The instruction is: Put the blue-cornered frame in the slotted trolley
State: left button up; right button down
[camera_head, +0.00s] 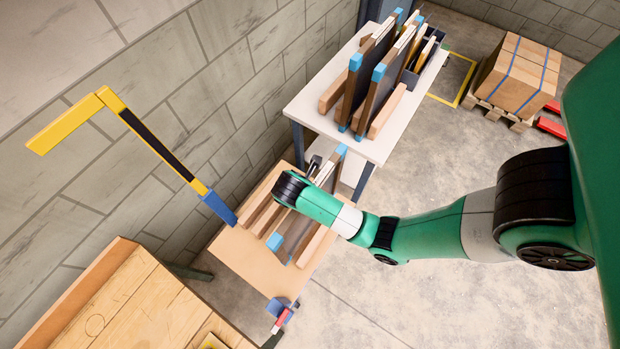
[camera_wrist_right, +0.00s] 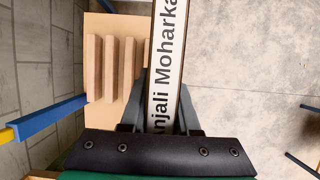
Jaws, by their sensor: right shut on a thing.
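The slotted trolley (camera_head: 232,247) is a light wooden platform with upright wooden slats (camera_head: 262,203), beside the block wall in the head view. Its slats (camera_wrist_right: 110,65) also show left of the frame in the right wrist view. My right gripper (camera_head: 314,168) is shut on the blue-cornered frame (camera_head: 299,228), which stands on edge over the trolley among the slats. The frame's white top edge (camera_wrist_right: 167,50) carries a printed name between my right fingers (camera_wrist_right: 164,98). My arm hides part of the frame, and I cannot tell whether its bottom edge rests in a slot. My left gripper is out of view.
A white table (camera_head: 310,105) behind holds more blue-cornered frames (camera_head: 375,80) in a wooden rack. A yellow bar with a blue foot (camera_head: 165,148) rises at the trolley's left. A wooden bench (camera_head: 140,300) stands at front left. Boxes on a pallet (camera_head: 517,75) stand back right.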

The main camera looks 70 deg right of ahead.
notch_tip(320, 180, down, 18)
jog(key=b, duration=0.7)
jog(key=c, duration=1.1)
grip_release()
jog(key=shift+f, duration=0.15)
jog(key=o, duration=0.5)
jog(key=shift+c, duration=0.2)
jog(key=shift+r, duration=0.3)
jog(key=p+v, duration=0.3)
jog(key=v, duration=0.9)
